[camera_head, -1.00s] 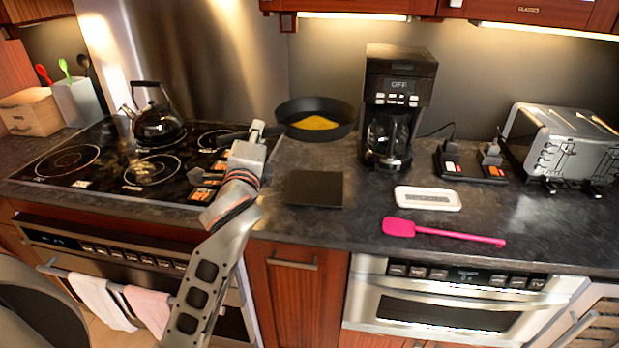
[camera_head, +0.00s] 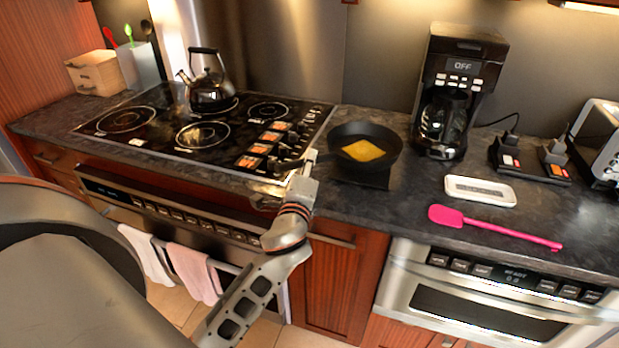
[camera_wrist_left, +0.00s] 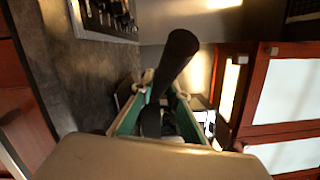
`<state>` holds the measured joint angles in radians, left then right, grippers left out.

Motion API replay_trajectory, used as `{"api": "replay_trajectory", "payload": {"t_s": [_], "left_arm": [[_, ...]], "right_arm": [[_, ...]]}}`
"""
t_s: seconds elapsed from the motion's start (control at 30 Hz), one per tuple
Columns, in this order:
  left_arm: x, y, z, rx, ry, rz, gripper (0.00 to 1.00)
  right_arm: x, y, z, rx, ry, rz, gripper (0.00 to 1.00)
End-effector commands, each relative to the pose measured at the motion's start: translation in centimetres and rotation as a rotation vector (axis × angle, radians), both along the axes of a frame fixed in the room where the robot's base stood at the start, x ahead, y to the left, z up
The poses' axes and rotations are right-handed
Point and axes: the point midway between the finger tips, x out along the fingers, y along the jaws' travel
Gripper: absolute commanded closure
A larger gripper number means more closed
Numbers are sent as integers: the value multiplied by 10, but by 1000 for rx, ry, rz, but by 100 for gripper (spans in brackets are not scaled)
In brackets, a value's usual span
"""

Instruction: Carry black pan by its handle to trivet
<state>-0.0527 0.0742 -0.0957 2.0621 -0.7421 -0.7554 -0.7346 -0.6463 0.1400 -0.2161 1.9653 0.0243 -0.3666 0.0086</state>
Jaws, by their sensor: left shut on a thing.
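The black pan (camera_head: 352,138), with a yellow square of food (camera_head: 363,151) in it, is above the dark square trivet (camera_head: 378,182) on the counter. The pan covers most of the trivet; only its front part shows. I cannot tell whether the pan touches it. My left gripper (camera_head: 308,162) is at the pan's left side, shut on its handle. In the left wrist view the black handle (camera_wrist_left: 172,58) stands between the green-padded fingers of my left gripper (camera_wrist_left: 155,105). My right gripper is not in view.
The coffee maker (camera_head: 460,85) stands close behind and right of the pan. A white tray (camera_head: 480,191) and pink spatula (camera_head: 495,228) lie to the right. The cooktop (camera_head: 160,140) with a kettle (camera_head: 208,85) is left. Some counter front of the trivet is bare.

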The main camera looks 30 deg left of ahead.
Motion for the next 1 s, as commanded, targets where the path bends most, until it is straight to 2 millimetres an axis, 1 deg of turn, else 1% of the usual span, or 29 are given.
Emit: {"api": "replay_trajectory", "payload": {"t_s": [0.2,0.3,0.73,0.77,0.8,1.0], "left_arm": [[0,0,-30,-1,-1,-1,100],[0,0,-37,-1,-3,-2,100],[0,0,-41,-1,-5,-2,100],[0,0,-43,0,2,0,78],[0,0,-43,0,2,0,68],[0,0,-43,0,2,0,68]], "right_arm": [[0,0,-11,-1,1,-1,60],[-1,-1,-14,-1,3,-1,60],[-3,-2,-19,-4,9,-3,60],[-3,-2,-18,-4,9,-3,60],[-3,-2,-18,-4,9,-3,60],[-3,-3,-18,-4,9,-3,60]]}}
